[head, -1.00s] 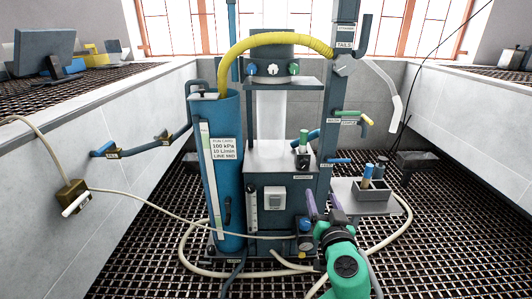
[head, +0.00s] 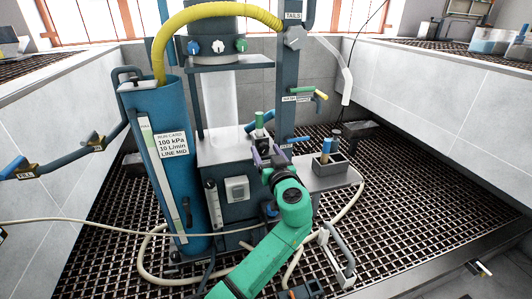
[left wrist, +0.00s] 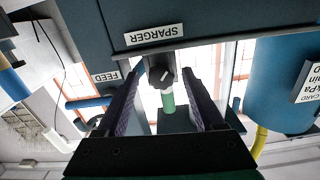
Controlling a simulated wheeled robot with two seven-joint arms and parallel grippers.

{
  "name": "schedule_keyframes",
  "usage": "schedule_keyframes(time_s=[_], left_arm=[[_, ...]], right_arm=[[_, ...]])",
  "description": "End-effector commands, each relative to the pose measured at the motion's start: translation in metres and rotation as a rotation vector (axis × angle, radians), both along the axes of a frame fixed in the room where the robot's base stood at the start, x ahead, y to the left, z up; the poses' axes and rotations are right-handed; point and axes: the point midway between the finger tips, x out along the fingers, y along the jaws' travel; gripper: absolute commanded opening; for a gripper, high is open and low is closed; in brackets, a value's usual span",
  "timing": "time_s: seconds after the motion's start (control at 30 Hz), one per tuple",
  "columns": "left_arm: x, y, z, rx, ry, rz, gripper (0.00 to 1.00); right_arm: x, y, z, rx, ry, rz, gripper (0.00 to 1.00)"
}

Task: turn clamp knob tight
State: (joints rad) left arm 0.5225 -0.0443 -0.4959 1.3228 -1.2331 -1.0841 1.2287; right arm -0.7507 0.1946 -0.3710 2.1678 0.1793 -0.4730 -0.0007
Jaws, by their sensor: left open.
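A dark knob (left wrist: 161,76) with a pale mark sits beside the SPARGER label (left wrist: 155,34) in the left wrist view, in front of a green-topped part (left wrist: 167,103). I read no clamp label on it. My left gripper (head: 269,157) has purple finger pads and is open. In the left wrist view its fingers stand on both sides of the knob, with gaps to each. In the head view the gripper is in front of the dark block with the green top (head: 259,119) and hides the knob. My right gripper is not in view.
A blue cylinder (head: 170,165) with a run card stands left of the frame. A yellow hose (head: 225,10) arches above. A pale hose (head: 90,222) crosses the grating.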

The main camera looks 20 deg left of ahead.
Motion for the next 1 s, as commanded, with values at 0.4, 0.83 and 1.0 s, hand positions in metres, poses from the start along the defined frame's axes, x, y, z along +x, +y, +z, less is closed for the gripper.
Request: schedule_keyframes(time_s=[0.4, 0.83, 1.0], left_arm=[[0.0009, 0.0009, 0.0, 0.001, 0.0, 0.001, 0.0], [0.0004, 0.0011, -0.0005, 0.055, 0.035, 0.002, 0.0], [0.0002, 0.0014, -0.0005, 0.139, 0.09, 0.003, 0.0]], right_arm=[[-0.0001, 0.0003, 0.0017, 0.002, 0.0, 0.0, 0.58], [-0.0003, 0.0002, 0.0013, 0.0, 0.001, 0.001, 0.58], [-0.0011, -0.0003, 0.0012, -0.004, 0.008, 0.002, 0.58]])
